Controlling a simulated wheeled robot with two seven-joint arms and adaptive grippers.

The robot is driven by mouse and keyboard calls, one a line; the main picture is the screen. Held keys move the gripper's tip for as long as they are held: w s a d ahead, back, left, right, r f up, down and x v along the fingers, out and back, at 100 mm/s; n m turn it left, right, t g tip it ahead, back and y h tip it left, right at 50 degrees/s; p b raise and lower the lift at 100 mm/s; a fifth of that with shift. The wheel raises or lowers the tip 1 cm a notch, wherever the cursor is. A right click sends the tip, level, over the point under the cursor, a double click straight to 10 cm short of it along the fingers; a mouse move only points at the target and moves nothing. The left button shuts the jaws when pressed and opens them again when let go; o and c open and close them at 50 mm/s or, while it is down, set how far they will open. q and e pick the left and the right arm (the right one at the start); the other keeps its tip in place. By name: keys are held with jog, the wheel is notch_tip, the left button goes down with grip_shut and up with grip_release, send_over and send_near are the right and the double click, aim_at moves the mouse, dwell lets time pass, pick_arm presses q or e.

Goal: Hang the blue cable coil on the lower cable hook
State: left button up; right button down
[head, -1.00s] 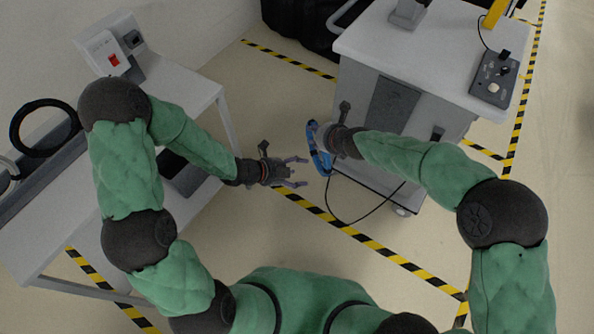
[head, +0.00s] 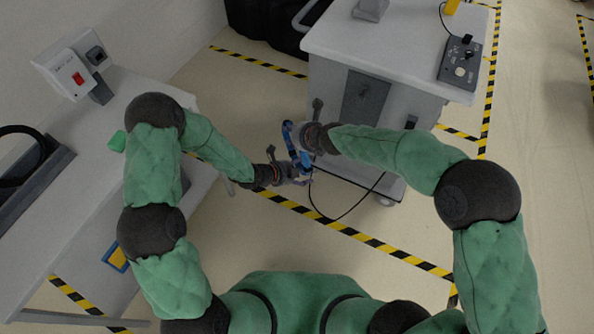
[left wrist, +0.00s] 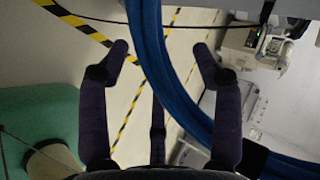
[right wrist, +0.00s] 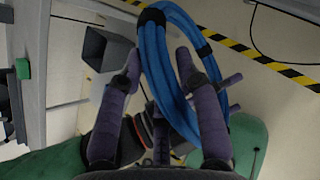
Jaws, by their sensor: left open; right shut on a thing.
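The blue cable coil (head: 290,135) hangs in mid-air between my two grippers, in front of the white cart. My right gripper (head: 303,138) is shut on the coil; in the right wrist view the blue loop (right wrist: 165,70) with black ties passes between its fingers. My left gripper (head: 303,176) is open just below, by the coil's lower part. In the left wrist view its fingers stand apart on either side of the blue strands (left wrist: 158,70); I cannot tell whether they touch. I cannot make out the lower cable hook with certainty.
The white cart (head: 345,40) carries a control box (head: 460,65). A black cable (head: 340,218) loops near the floor. A white table (head: 85,205) is at left, with a black ring (head: 22,130) and a switch box (head: 72,78). Striped tape (head: 370,238) crosses the open floor.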

pick_arm(q)
jog(key=shift+w+d, duration=0.1)
pick_arm(e)
jog(key=shift+r, duration=0.1)
pick_arm(q)
grip_shut()
pick_arm(e)
jog(key=c, duration=0.8)
grip_release()
